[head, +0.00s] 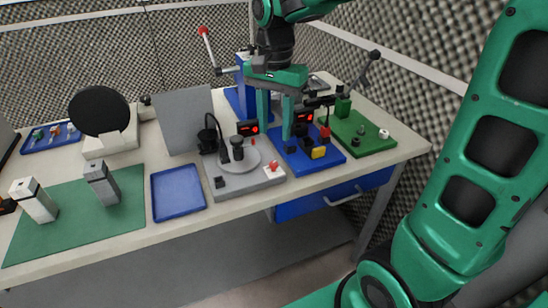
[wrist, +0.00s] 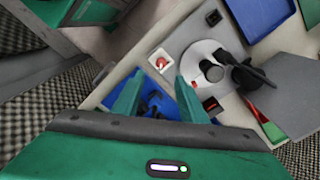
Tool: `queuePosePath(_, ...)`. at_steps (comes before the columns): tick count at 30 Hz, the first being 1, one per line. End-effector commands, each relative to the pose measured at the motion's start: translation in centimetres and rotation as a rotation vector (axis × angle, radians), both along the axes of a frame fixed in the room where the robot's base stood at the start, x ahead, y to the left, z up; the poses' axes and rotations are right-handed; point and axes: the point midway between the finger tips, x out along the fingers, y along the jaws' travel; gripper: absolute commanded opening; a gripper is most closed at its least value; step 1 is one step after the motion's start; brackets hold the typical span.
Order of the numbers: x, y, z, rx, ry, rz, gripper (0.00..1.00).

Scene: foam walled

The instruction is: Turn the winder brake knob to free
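No label for the winder brake knob is readable, so I cannot tell which part it is. A grey unit (head: 247,187) carries a round plate with a dark knob (head: 237,146); this knob also shows in the wrist view (wrist: 211,71). A small red knob on a white plate (head: 272,168) sits at the unit's front right corner, also in the wrist view (wrist: 160,62). Beside it, a blue board (head: 335,160) holds black parts and a yellow block (head: 318,153). My gripper (head: 275,122) is open above the blue board's left side, fingers apart, with nothing seen between the tips.
A green board (head: 375,143) with a black-handled fixture stands right of the blue board. A grey panel (head: 185,120) and lit red displays stand behind. A blue tray (head: 180,190) and a green mat (head: 75,225) with two blocks lie left. Foam walls enclose the table.

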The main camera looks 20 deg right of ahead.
Motion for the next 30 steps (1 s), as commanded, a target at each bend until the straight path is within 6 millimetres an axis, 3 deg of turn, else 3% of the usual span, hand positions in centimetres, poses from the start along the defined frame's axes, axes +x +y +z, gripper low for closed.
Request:
queuePosePath(5, 0.2, 0.4, -1.4, 0.001, 0.003, -0.009, 0.39)
queuePosePath(18, 0.2, 0.2, -8.7, 0.001, 0.003, -0.01, 0.39)
queuePosePath(24, 0.2, 0.1, -10.4, 0.001, 0.002, -0.01, 0.39)
queuePosePath(30, 0.2, 0.1, -10.7, 0.001, 0.001, -0.011, 0.39)
